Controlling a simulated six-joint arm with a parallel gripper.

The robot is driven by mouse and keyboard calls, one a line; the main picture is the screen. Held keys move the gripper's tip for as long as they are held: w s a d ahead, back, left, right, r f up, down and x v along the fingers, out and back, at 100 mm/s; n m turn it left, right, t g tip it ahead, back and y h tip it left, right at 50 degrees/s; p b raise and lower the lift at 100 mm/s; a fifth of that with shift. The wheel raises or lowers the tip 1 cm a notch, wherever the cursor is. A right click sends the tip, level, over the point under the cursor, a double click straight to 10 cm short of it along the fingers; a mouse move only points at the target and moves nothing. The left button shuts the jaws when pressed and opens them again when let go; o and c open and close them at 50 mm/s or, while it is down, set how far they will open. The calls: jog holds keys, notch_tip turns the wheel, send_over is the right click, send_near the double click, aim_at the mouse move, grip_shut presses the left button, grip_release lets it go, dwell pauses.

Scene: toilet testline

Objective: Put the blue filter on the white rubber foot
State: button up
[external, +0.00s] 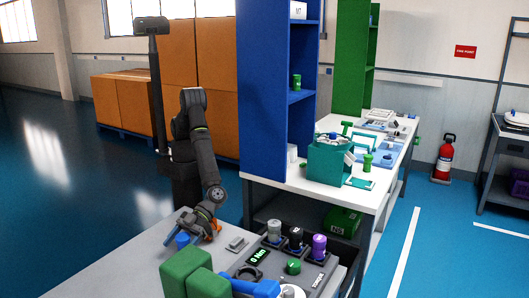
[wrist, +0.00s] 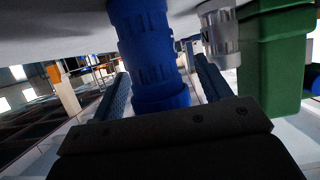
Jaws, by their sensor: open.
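The blue filter (wrist: 146,45), a ribbed blue cylinder, stands between the two fingers of my gripper (wrist: 163,75) in the wrist view. A gap shows on the right side, and the jaws are open around it. In the external view my gripper (external: 205,234) is low over the grey table, with the blue filter (external: 182,239) at its left. A pale, clear-looking cylinder (wrist: 219,33) is right of the filter in the wrist view. I cannot tell whether it is the white rubber foot. A white round part (external: 290,291) is cut off at the bottom edge of the external view.
Green blocks (external: 187,268) stand close to my gripper, and one shows at right in the wrist view (wrist: 275,60). A small grey block (external: 237,244) lies right of my gripper. A dark panel (external: 320,270) with several coloured knobs is farther right. A blue object (external: 258,288) lies in front.

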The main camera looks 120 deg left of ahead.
jog(key=c, duration=1.2)
jog(key=shift+r, duration=0.15)
jog(key=shift+r, duration=0.6)
notch_tip(320, 180, up, 3)
jog(key=shift+f, duration=0.15)
jog(key=s+d+r, duration=0.1)
jog(key=s+r, duration=0.1)
jog(key=s, duration=0.1)
jog(key=s+r, duration=0.2)
jog(key=s, duration=0.2)
jog(key=s+d+r, duration=0.1)
jog(key=s+r, duration=0.2)
jog(key=s, duration=0.1)
jog(key=shift+s+d, duration=0.2)
jog(key=shift+d, duration=0.1)
